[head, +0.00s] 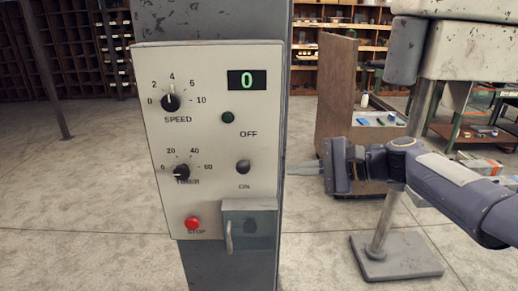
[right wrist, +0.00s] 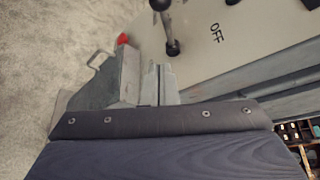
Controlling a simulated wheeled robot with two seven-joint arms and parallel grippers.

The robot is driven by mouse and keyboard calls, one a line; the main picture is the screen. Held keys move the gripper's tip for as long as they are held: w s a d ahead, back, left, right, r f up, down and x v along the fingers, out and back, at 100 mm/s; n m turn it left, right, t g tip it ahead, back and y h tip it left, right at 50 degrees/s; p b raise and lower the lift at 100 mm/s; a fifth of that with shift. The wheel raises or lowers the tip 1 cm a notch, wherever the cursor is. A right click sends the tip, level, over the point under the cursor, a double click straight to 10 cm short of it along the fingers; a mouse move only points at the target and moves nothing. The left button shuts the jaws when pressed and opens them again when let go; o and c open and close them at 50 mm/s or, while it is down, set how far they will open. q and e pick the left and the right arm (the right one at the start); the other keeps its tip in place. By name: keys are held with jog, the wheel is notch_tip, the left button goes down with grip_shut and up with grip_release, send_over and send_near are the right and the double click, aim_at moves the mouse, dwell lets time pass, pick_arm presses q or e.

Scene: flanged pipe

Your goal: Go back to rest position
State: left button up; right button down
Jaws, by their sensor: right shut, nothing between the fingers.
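A light control panel (head: 213,140) is mounted on a grey post. It has a speed knob (head: 170,102), a timer knob (head: 181,172), a green display reading 0 (head: 247,80), a dark OFF button (head: 228,117), a dark ON button (head: 243,166) and a red STOP button (head: 193,222). My right gripper (head: 290,168) comes in from the right, its fingers reaching the post's right edge. In the right wrist view its fingers (right wrist: 160,84) are together and empty, near the panel. My left gripper is not in view.
A grey box with a handle (head: 250,228) juts out at the panel's lower right. A pole on a square base (head: 397,256) stands behind my right arm. A wooden cabinet (head: 335,100) and shelves are farther back. The floor left of the post is clear.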

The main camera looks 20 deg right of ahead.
jog(key=s+a+f+n+g+h, duration=0.1)
jog(key=s+a+f+n+h, duration=0.1)
jog(key=s+f+n, duration=0.4)
jog(key=s+a+f+n+g+h, duration=0.2)
jog(key=s+f+n+h, duration=0.3)
jog(key=s+f, duration=0.7)
jog(key=s+n, duration=0.2)
jog(key=s, duration=0.3)
jog(key=shift+s+a+f, duration=0.15)
jog(key=shift+s+f, duration=0.2)
jog(key=shift+f, duration=0.05)
